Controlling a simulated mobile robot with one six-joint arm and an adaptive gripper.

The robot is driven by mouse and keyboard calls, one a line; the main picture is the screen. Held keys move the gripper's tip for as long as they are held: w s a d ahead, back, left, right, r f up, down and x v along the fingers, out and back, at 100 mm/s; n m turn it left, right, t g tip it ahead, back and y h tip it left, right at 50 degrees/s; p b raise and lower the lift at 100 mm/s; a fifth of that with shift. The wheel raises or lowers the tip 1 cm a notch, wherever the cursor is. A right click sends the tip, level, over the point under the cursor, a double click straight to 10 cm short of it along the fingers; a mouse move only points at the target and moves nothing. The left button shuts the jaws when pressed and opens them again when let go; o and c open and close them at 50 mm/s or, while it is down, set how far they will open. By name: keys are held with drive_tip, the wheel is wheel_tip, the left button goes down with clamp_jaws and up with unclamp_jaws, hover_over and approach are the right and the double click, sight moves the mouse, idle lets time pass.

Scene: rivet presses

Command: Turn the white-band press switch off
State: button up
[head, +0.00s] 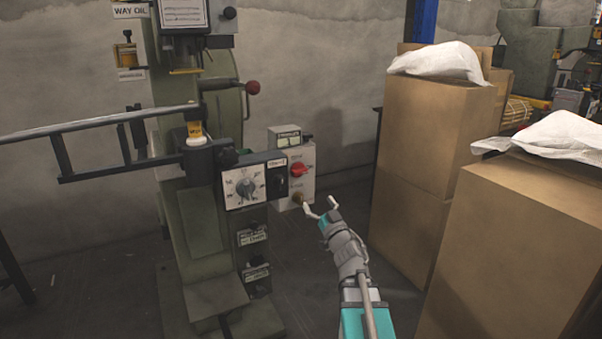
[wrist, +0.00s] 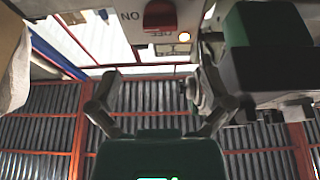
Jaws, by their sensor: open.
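The press (head: 205,240) is a green machine at the left of the head view. A grey switch box (head: 309,160) on its right side carries a red switch knob (head: 299,169). I cannot make out a white band, or which setting the knob is at. My gripper (head: 319,205) is open and empty, below and to the right of the knob, apart from it. Both fingers show in the wrist view (wrist: 152,82).
A dial box (head: 252,182) sits left of the switch box. A brass-coloured button (head: 298,198) is below the knob, close to my gripper. A red-balled lever (head: 252,88) sticks out above. Tall cardboard boxes (head: 430,140) stand close on the right.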

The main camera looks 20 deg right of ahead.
sight(300, 174)
drive_tip(key=p+x, duration=0.4)
drive_tip(key=x, duration=0.8)
drive_tip(key=shift+r, duration=0.1)
drive_tip(key=c, duration=1)
